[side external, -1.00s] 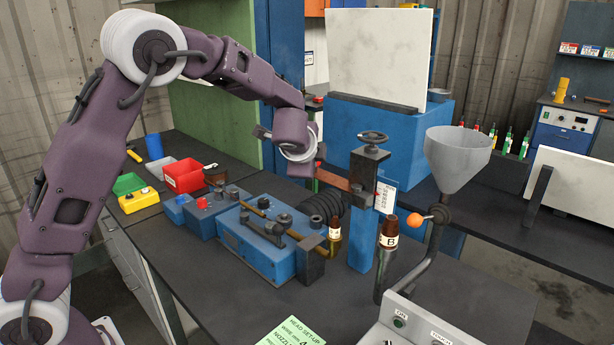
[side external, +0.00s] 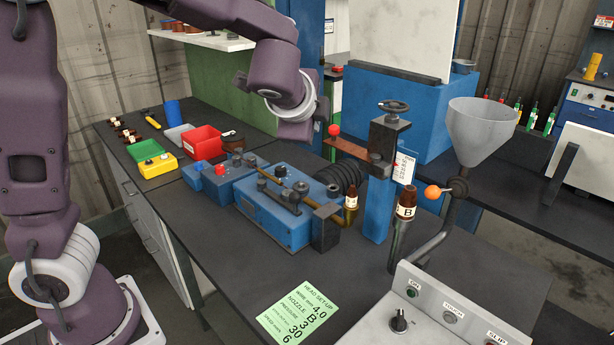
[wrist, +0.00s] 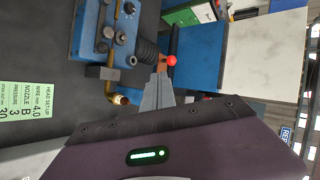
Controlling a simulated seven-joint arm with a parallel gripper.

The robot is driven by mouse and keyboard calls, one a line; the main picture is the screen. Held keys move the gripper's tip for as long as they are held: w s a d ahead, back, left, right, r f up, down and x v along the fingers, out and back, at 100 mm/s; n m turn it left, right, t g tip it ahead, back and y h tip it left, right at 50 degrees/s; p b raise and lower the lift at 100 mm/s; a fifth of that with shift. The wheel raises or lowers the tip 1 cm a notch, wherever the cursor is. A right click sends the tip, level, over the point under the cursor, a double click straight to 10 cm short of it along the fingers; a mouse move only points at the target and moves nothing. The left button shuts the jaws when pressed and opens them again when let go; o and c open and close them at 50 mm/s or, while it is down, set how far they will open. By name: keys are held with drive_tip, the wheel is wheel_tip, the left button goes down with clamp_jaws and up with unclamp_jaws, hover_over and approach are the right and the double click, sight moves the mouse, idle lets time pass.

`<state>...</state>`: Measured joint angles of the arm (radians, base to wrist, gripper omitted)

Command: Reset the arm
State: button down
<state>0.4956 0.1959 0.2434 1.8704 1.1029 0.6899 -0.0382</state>
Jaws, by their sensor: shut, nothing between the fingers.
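My gripper (wrist: 158,92) shows in the wrist view as two grey fingers closed together with nothing between them. In that view the fingertips overlap the picture area just below the red knob (wrist: 171,60); I cannot tell the distance. In the side view my arm's wrist hangs over the back of the bench, left of the blue press column (side external: 379,190). The fingers are not clearly seen there. The red knob also shows in the side view (side external: 334,130), at the end of a brown lever, just right of my wrist.
A blue machine (side external: 275,215) with a brass pipe stands mid-bench. Red (side external: 202,142) and green (side external: 146,150) bins sit left. A green card (side external: 298,312) lies in front.

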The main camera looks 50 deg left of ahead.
drive_tip(key=s+a+n+g, duration=0.2)
drive_tip(key=s+a+n, duration=0.15)
drive_tip(key=s, duration=0.55)
drive_tip(key=s+d+f+n+h, duration=0.1)
drive_tip(key=s+d+n+h, duration=0.2)
drive_tip(key=s, duration=0.7)
drive_tip(key=s+d+f+n+g+h, duration=0.1)
drive_tip(key=s+d+n, duration=0.4)
drive_tip(key=s, duration=0.5)
drive_tip(key=shift+s+h, duration=0.3)
drive_tip(key=shift+h, duration=0.6)
drive_tip(key=c, duration=2.2)
unclamp_jaws()
drive_tip(key=shift+r, duration=0.1)
